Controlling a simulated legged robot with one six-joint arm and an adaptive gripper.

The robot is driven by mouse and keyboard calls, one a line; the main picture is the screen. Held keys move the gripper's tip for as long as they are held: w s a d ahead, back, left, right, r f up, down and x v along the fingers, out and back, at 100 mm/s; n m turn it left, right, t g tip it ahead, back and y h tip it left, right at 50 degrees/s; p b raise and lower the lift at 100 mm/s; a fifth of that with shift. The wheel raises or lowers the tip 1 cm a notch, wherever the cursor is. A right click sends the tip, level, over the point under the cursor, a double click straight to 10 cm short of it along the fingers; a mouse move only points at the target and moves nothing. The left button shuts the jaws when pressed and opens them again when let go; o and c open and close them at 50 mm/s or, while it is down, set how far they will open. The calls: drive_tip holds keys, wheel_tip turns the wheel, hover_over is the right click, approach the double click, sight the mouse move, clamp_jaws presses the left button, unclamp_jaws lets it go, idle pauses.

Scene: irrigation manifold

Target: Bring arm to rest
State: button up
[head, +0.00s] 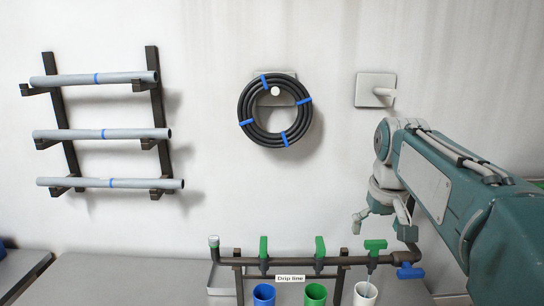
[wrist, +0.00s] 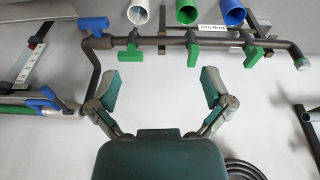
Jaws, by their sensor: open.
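My arm reaches in from the right in the head view, in front of the wall. My gripper (head: 382,226) points down over the right end of the dark manifold pipe (head: 300,261). In the wrist view my gripper (wrist: 160,88) has its two fingers spread wide with nothing between them. The pipe (wrist: 220,41) runs beyond the fingertips in that view. Two green handles, the left (head: 263,248) and the middle (head: 320,247), stand upright. The right green handle (head: 375,246) lies crosswise. A blue handle (head: 408,272) is at the pipe's right end.
Blue (head: 264,294), green (head: 315,294) and white (head: 366,294) cups stand below the pipe by a "Drip line" label (head: 290,278). A thin pale streak shows above the white cup. A coiled black hose (head: 246,112), an empty wall peg (head: 383,92) and a pipe rack (head: 157,100) are on the wall.

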drive_tip(key=s+a+f+t, duration=0.1)
drive_tip(key=s+f, duration=0.4)
drive_tip(key=s, duration=0.5)
drive_tip(key=s+a+f+t, duration=0.2)
drive_tip(key=s+f, duration=0.4)
drive_tip(key=s, duration=0.4)
drive_tip(key=shift+s+a+f, duration=0.15)
drive_tip(key=shift+a+f, duration=0.1)
drive_tip(key=shift+a, duration=0.6)
